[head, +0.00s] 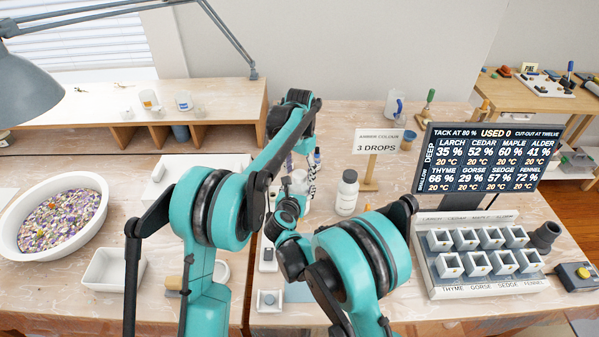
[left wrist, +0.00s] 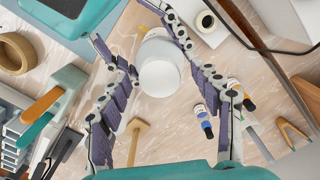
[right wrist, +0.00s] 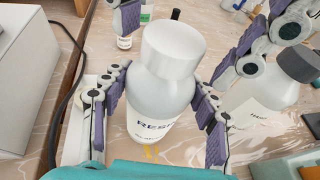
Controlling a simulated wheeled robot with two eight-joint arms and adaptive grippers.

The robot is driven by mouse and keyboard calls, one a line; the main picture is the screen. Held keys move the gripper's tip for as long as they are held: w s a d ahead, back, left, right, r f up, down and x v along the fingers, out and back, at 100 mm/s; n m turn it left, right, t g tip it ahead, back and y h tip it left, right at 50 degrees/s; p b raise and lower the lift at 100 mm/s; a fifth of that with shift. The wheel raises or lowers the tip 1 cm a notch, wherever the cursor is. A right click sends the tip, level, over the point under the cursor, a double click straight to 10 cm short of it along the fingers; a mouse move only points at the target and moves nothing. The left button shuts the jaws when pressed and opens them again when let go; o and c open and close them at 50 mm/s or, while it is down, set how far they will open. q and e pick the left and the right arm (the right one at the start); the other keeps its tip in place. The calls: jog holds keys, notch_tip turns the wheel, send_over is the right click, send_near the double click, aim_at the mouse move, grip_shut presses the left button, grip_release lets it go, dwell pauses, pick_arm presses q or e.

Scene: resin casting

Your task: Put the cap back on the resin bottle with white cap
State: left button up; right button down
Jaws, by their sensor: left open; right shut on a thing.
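The white resin bottle (right wrist: 158,100) stands upright between the fingers of my right gripper (right wrist: 155,105), which is shut on its body. Its white cap (right wrist: 174,48) sits on top of the bottle; I cannot tell how tightly it is seated. From above, the cap (left wrist: 159,78) also shows in the left wrist view. My left gripper (left wrist: 165,75) is open, with its fingers apart on either side of the cap. In the head view the bottle is mostly hidden behind my arms.
A white bottle with a grey cap (head: 347,192) stands close to the right. A sign (head: 378,143), a dark display board (head: 484,158) and a rack of small cups (head: 470,240) are further right. A white bowl of coloured chips (head: 60,215) is at left.

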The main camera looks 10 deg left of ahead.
pick_arm(q)
notch_tip(320, 180, up, 12)
dwell(0.5)
pick_arm(e)
jog(key=shift+c, duration=2)
grip_release()
jog(key=v, duration=1.2)
pick_arm(q)
jog(key=shift+f, duration=0.1)
pick_arm(e)
jog(key=shift+s, duration=0.1)
